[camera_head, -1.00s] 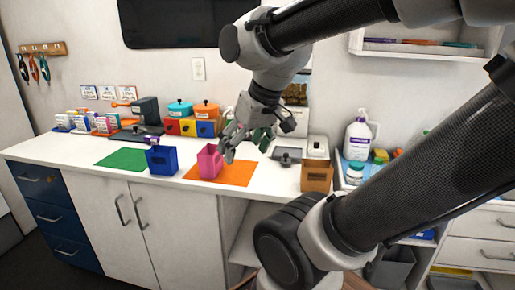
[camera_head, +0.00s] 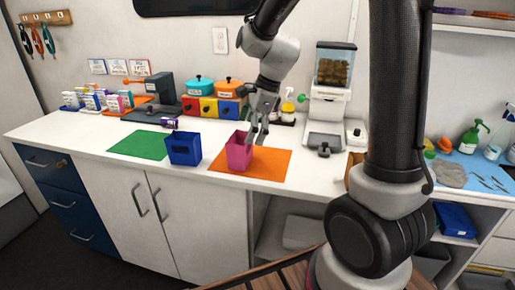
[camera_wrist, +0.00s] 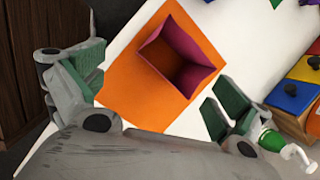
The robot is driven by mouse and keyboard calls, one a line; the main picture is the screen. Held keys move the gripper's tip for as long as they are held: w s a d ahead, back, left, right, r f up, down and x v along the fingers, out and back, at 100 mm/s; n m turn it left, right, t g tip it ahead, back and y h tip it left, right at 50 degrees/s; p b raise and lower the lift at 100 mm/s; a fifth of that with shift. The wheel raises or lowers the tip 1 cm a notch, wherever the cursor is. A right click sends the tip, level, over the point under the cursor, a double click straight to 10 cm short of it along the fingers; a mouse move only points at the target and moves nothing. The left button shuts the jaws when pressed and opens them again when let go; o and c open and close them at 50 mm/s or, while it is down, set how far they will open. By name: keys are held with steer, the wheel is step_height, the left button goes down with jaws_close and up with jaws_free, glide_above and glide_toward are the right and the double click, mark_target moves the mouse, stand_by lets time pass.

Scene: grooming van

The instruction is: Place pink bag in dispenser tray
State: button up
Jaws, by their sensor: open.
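The pink bag (camera_head: 239,153) stands upright on the orange mat (camera_head: 266,166) on the white counter. The wrist view looks into its open, empty-looking top (camera_wrist: 178,62). My gripper (camera_head: 257,134) is just above and beside the bag's right side, pointing down. In the wrist view its two green-padded fingers (camera_wrist: 153,92) are spread wide with nothing between them; the bag lies beyond the fingertips. The dispenser (camera_head: 331,95) stands at the back of the counter to the right, its clear hopper holding brown kibble. Its grey tray (camera_head: 325,140) lies at its front, with a small dark part there.
A blue bag (camera_head: 184,148) stands left of the pink one, near a green mat (camera_head: 138,145). Colored boxes (camera_head: 210,107) with pots on top are behind. A white device (camera_head: 355,133) sits right of the tray. My arm link hides some counter.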

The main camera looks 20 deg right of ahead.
mark_target(240, 143)
steer(key=m, duration=0.1)
steer(key=w+m, duration=0.1)
steer(key=m, duration=0.3)
steer(key=shift+w+r+t, duration=0.25)
steer(key=shift+r+t, duration=0.15)
steer(key=shift+f+m, duration=0.25)
steer(key=shift+m, duration=0.05)
steer(key=x, duration=0.7)
steer(key=shift+w+a+f, duration=0.1)
steer(key=c, duration=0.9)
